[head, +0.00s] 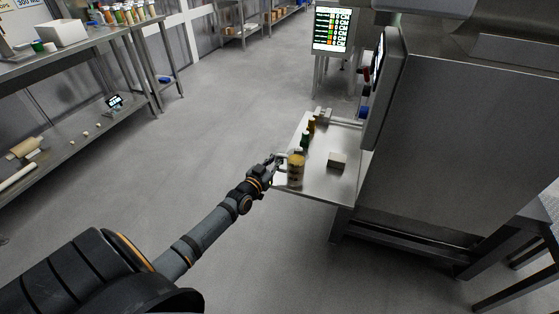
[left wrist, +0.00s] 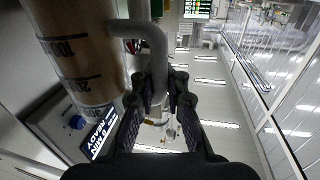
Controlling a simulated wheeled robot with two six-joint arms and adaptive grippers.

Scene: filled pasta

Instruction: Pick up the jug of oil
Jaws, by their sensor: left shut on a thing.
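The jug of oil (head: 296,170) is a clear container of amber-brown content at the near left end of the steel table. In the left wrist view the jug (left wrist: 80,65) fills the upper left, with dark measuring marks on its side and a grey handle (left wrist: 157,55). My left gripper (head: 279,166) reaches it from the left in the head view. In the left wrist view the fingers (left wrist: 162,88) are shut on the handle. I cannot tell whether the jug's base touches the table. My right gripper is not in view.
Several small bottles or jars (head: 305,140) stand behind the jug along the table's left edge. A large steel machine (head: 450,130) bounds the right side. The floor to the left is clear.

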